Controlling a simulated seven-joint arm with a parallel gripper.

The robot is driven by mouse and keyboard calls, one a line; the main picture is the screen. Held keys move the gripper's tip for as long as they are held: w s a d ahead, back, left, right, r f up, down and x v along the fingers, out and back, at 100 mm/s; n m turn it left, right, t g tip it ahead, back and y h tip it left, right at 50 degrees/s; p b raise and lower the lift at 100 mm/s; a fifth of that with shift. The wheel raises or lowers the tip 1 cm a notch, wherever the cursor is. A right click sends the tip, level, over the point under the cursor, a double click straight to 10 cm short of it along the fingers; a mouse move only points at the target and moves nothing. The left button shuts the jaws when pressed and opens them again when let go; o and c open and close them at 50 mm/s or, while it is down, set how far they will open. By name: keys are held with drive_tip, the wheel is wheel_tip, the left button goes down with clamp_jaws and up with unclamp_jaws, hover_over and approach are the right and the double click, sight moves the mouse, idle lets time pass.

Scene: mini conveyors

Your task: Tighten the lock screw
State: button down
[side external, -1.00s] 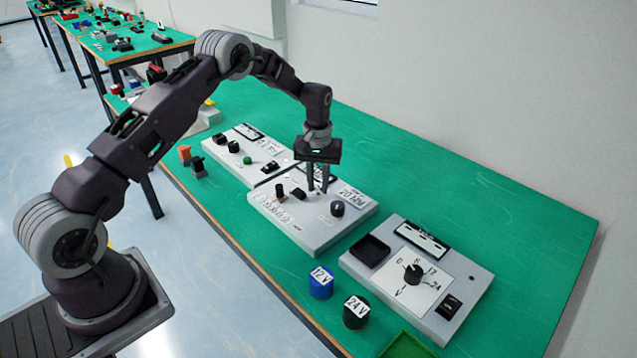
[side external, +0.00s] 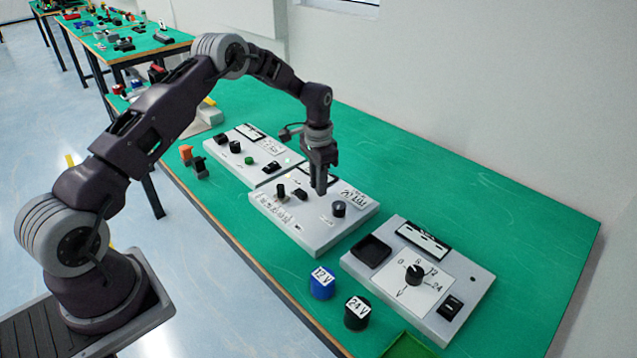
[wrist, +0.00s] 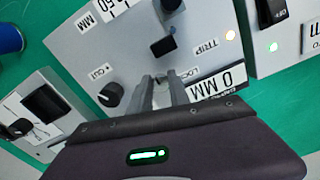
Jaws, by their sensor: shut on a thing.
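The middle grey panel (side external: 318,240) lies on the green bench and also shows in the wrist view (wrist: 85,62). My gripper (side external: 318,191) points straight down onto it, between a black slider block (side external: 300,194) and a round black knob (side external: 339,209). In the wrist view the fingertips (wrist: 157,79) are close together beside a partly covered label that reads LOCK (wrist: 192,73). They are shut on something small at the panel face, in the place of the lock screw. The screw itself is hidden between the fingers.
A dial panel (side external: 418,283) lies to the right, another panel (side external: 250,157) behind. 12 V (side external: 321,284) and 24 V (side external: 357,313) cylinders stand in front.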

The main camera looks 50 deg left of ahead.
drive_tip(key=shift+r+m, duration=0.1)
drive_tip(key=shift+m, duration=0.6)
drive_tip(key=c, duration=1.2)
unclamp_jaws()
wheel_tip(320, 180, up, 7)
